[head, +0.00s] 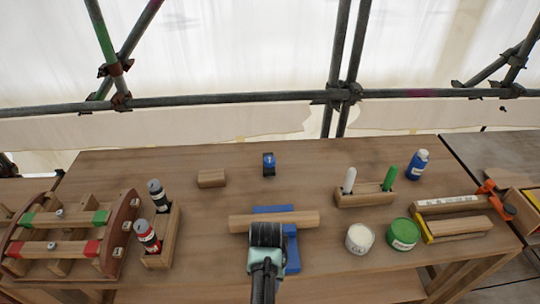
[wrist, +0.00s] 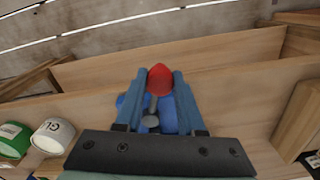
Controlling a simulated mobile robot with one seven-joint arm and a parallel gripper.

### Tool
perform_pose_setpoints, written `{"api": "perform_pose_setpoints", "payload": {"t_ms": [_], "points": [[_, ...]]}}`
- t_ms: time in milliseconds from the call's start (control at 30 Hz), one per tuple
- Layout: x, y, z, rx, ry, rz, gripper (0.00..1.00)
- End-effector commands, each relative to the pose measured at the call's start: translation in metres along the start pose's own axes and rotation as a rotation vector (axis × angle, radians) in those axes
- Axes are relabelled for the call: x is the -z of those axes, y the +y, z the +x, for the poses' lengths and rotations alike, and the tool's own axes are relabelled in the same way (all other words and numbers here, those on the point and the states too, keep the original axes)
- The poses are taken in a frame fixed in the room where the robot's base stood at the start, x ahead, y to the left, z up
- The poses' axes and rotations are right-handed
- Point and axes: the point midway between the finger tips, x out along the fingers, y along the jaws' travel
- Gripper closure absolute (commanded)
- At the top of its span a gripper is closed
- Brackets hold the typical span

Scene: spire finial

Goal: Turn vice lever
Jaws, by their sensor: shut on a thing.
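The vice (head: 292,258) is blue and stands near the front middle of the wooden bench. A round wooden bar (head: 300,219) lies across it. My gripper (head: 268,235) is over the vice in the head view and hides part of it. In the wrist view, the fingers of my gripper (wrist: 160,85) are closed around the vice lever, whose red knob (wrist: 160,76) shows between the fingertips. A grey rod end (wrist: 150,121) of the lever shows below the knob. Blue vice parts show behind the fingers. In the head view the lever is hidden by my gripper.
On the bench (head: 340,285), a white can (head: 359,238) and a green can (head: 403,234) stand right of the vice. A wooden holder (head: 160,240) with bottles is at left. A small blue object (head: 268,164) and a wooden block (head: 211,179) lie behind.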

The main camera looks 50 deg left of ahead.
Motion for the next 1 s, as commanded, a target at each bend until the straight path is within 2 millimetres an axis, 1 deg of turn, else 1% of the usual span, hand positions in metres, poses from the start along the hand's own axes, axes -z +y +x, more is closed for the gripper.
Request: {"api": "perform_pose_setpoints", "payload": {"t_ms": [33,333,367,500,533,833,933,1000], "points": [[0.001,-0.003,-0.001,0.004,0.005,-0.001,1.00],[0.002,-0.003,-0.001,0.005,0.007,-0.001,1.00],[0.002,-0.003,-0.001,0.005,0.007,-0.002,0.60],[0.002,-0.002,-0.001,0.004,0.006,-0.001,0.35],[0.001,-0.002,-0.001,0.003,0.006,-0.001,0.31],[0.001,-0.001,-0.001,0.002,0.004,0.001,0.31],[0.001,-0.001,-0.007,0.002,0.004,0.001,0.31],[0.002,-0.001,-0.015,0.002,0.006,0.001,0.31]]}}
